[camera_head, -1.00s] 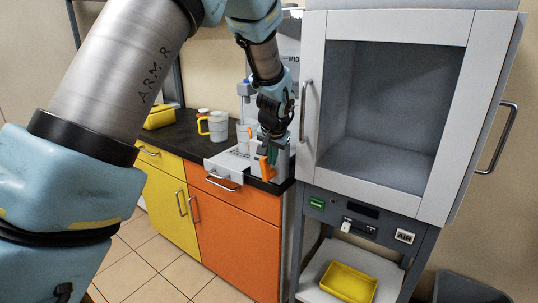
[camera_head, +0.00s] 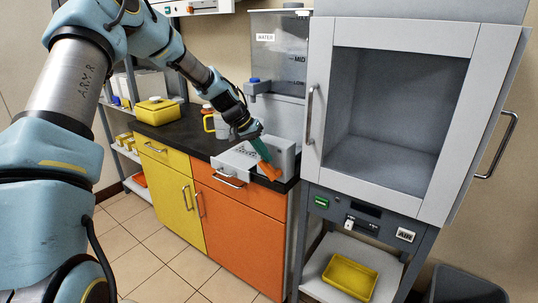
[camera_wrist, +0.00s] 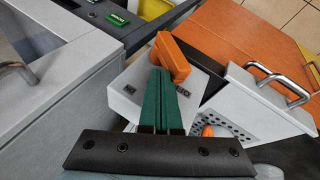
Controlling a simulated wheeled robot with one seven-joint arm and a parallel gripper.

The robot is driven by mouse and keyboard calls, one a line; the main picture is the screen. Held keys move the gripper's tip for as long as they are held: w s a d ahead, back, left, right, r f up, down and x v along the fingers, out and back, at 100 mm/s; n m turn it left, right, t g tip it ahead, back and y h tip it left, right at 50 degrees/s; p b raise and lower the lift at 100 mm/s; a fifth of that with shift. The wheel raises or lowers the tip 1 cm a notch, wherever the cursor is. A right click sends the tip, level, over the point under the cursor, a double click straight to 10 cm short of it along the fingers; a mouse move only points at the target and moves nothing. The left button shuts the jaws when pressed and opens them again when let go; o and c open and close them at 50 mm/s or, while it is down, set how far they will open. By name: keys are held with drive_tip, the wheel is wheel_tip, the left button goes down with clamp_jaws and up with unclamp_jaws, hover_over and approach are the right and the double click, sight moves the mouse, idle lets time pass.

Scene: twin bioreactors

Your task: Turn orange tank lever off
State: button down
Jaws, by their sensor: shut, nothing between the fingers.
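The orange lever (camera_head: 269,173) sits on the front of a grey-white box at the right end of the black counter. In the wrist view the lever (camera_wrist: 172,56) is a bent orange bar lying across the box's pale face (camera_wrist: 202,88), near printed marks. My gripper (camera_head: 264,160) has green fingers, pressed together and empty. Its fingertips (camera_wrist: 160,72) are right at the lever; I cannot tell whether they touch it. A clear tank (camera_head: 278,48) labelled WATER stands above the box. A smaller orange piece (camera_wrist: 207,131) shows beside my fingers.
A grey cabinet with an open-fronted chamber (camera_head: 385,110) stands close on the right, its handle (camera_head: 309,115) facing the counter.

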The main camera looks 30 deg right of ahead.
drive_tip(key=w+f+g+h+b, duration=0.1)
drive_tip(key=w+a+f+g+b, duration=0.1)
drive_tip(key=g, duration=0.1)
drive_tip(key=shift+n+h, duration=0.4)
drive_tip(key=g+h+b, duration=0.1)
drive_tip(key=w+f+g+b, duration=0.1)
drive_tip(key=shift+a+f+n+h+b, duration=0.3)
drive_tip(key=shift+a+h+b, duration=0.05)
drive_tip(key=shift+h, duration=0.05)
drive_tip(key=shift+w+a+f, duration=0.15)
drive_tip(key=shift+w+f, duration=0.05)
